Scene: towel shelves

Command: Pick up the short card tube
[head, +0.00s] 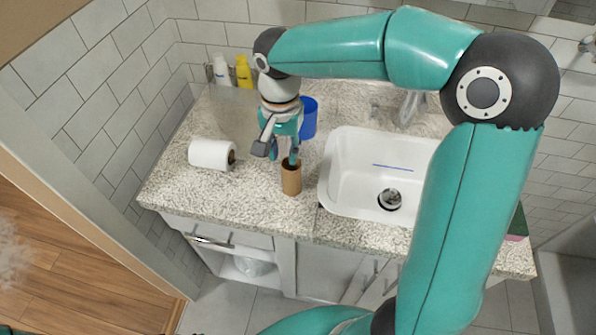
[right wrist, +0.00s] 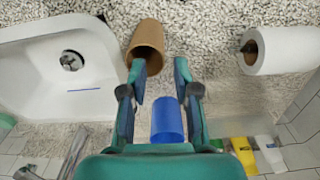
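The short brown card tube (head: 291,181) stands upright on the speckled counter, left of the sink. It also shows in the right wrist view (right wrist: 147,38), at the top, left of centre. My right gripper (head: 284,154) is above and just behind the tube, pointing down. In the right wrist view its two fingers (right wrist: 160,70) are spread with nothing between them. One fingertip overlaps the tube's near end in that view; I cannot tell whether it touches. My left gripper is not in view.
A white paper roll (head: 211,154) lies left of the tube. A blue cup (head: 308,118) stands behind the gripper. The white sink (head: 345,185) is to the right. A yellow bottle (head: 243,72) and a white bottle (head: 221,68) stand at the back left.

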